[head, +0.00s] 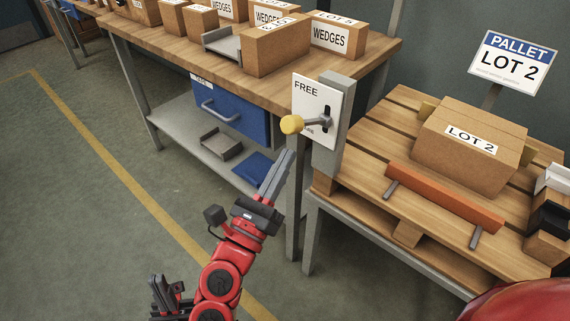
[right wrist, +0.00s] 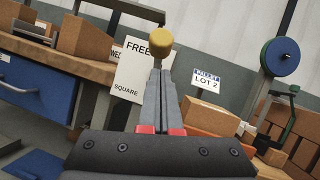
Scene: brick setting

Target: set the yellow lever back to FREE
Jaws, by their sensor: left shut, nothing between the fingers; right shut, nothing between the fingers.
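The lever has a yellow knob (head: 291,124) on a dark arm, mounted on a white plate (head: 302,92) on a grey post. The plate reads FREE at the top, with a lower label partly covered in the head view; the right wrist view shows it as SQUARE. The lever sticks out roughly level, its knob between the two labels. My right gripper (head: 288,154) is shut and empty, its tips just below the knob. In the right wrist view the knob (right wrist: 160,38) is just beyond the fingertips (right wrist: 160,72); contact is unclear. My left gripper (head: 165,291) is shut, low at bottom left.
A wooden workbench (head: 215,72) with several WEDGES boxes stands behind the post. A blue drawer (head: 230,112) hangs below its top. At right, a pallet (head: 395,130) bears a LOT 2 box (head: 455,160) and an orange bar (head: 440,198). The floor at left is clear.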

